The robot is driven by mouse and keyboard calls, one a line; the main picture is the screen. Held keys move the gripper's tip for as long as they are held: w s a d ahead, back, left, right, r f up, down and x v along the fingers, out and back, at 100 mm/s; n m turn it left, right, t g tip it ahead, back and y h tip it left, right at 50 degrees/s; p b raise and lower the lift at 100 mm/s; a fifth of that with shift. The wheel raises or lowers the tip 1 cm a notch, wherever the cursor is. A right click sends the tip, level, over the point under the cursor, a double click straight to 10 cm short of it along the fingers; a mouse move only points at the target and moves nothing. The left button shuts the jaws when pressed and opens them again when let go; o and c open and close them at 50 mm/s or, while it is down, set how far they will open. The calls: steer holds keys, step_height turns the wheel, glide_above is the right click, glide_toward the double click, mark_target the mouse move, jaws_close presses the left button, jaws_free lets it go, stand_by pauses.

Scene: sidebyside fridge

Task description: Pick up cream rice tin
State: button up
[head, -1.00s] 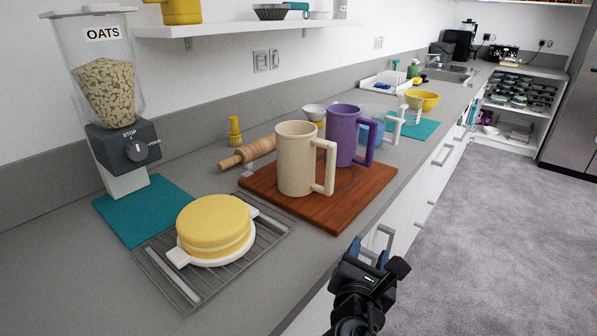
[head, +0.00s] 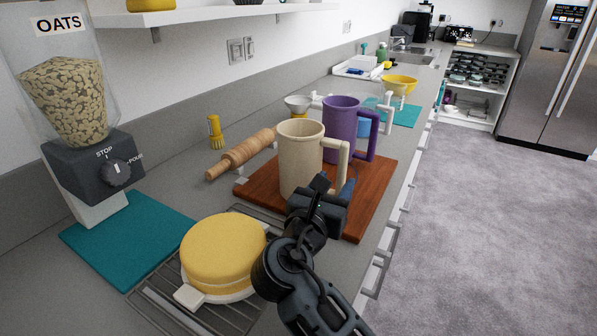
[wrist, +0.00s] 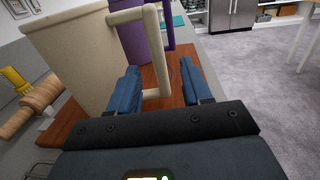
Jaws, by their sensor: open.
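A cream, mug-shaped vessel (head: 300,160) with a large squared handle stands upright on the wooden board; it fits the cream tin, but I see no lettering on it. It also fills the upper left of the wrist view (wrist: 80,60). My gripper (head: 336,188) is open and empty, low in front of the vessel on its handle side. In the wrist view the handle shows between the two blue fingers (wrist: 162,82), just beyond them; I cannot tell whether they touch. My gripper hides part of the vessel's lower right in the head view.
A purple mug-shaped vessel (head: 340,125) stands close behind on the same board (head: 375,190). A rolling pin (head: 240,153) lies to the left. An oats dispenser (head: 75,120) stands at far left.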

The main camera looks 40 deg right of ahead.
mark_target(340, 173)
steer(key=shift+p+x, duration=0.35)
steer(key=shift+x, duration=2.8)
steer(key=shift+w+f, duration=0.1)
steer(key=shift+c, duration=0.5)
jaws_close()
